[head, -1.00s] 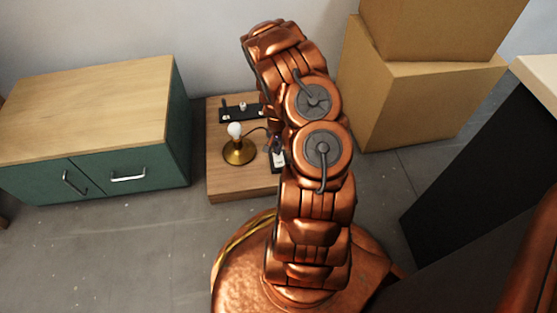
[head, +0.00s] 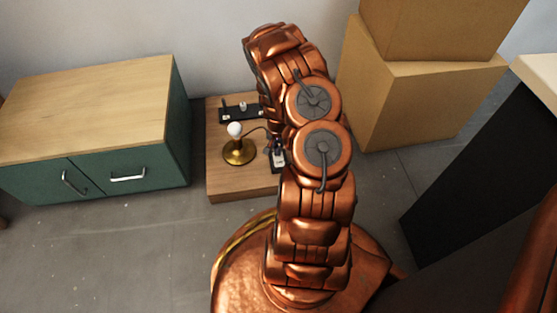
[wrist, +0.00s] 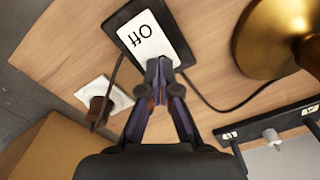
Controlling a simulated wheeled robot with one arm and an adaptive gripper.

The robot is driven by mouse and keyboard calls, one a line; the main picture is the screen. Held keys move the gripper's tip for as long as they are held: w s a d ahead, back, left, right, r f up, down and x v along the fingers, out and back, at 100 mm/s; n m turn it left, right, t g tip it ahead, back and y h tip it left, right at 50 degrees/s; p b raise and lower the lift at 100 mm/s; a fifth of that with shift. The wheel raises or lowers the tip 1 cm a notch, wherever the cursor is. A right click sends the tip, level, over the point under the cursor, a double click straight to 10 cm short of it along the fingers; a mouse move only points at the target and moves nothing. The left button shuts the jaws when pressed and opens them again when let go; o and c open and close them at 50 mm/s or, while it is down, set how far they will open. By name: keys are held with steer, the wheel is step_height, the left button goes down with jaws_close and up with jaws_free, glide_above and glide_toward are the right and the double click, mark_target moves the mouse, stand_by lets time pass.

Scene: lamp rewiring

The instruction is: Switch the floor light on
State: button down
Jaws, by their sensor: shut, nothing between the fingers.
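The floor light has a white bulb (head: 235,129) on a round brass base (head: 239,151), on a low wooden platform (head: 235,188). The bulb shows no clear glow. Its switch (head: 278,160) lies to the right of the base, partly behind my arm. In the wrist view the switch has a white rocker (wrist: 145,38) in a black frame and reads "Off". A black cord runs from it. My gripper (wrist: 160,74) is shut and empty, its fingertips over the rocker's near edge. I cannot tell whether they touch it. In the head view my arm mostly hides the gripper.
A black holder (head: 238,112) with a white knob stands at the platform's back. A brown plug (wrist: 99,110) sits in a white socket (wrist: 92,90) beside the switch. A green cabinet (head: 130,150) is at left, cardboard boxes (head: 410,105) at right. Floor (head: 120,250) is clear at front left.

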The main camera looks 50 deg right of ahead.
steer(key=shift+f, duration=0.5)
stand_by(0.3)
steer(key=shift+r+p, duration=1.45)
steer(key=shift+r, duration=2.15)
